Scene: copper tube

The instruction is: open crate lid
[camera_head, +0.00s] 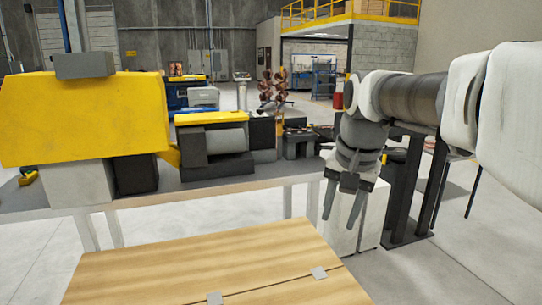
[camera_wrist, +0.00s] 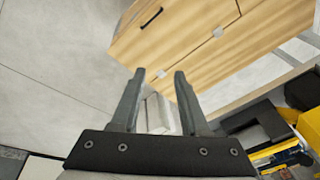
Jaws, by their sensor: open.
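The wooden crate (camera_head: 170,262) stands at the bottom of the head view, its pale wood top lying flat. A thin seam crosses the top, with two small grey hinge-like plates (camera_head: 319,273) on it. In the wrist view the lid (camera_wrist: 190,37) shows at upper centre, flat and shut, with a dark bar handle (camera_wrist: 151,17) near its far edge. My gripper (camera_head: 341,221) hangs pointing down beyond the crate's right back corner. Its fingers (camera_wrist: 160,73) are apart, with nothing between them, and do not appear to touch the crate. The handle is out of the head view.
A grey bench (camera_head: 235,183) with a yellow machine (camera_head: 85,118) runs behind the crate. Light grey boxes (camera_head: 374,212) stand behind my gripper, beside a dark metal stand (camera_head: 408,190). Bare concrete floor (camera_head: 440,272) lies open to the right of the crate.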

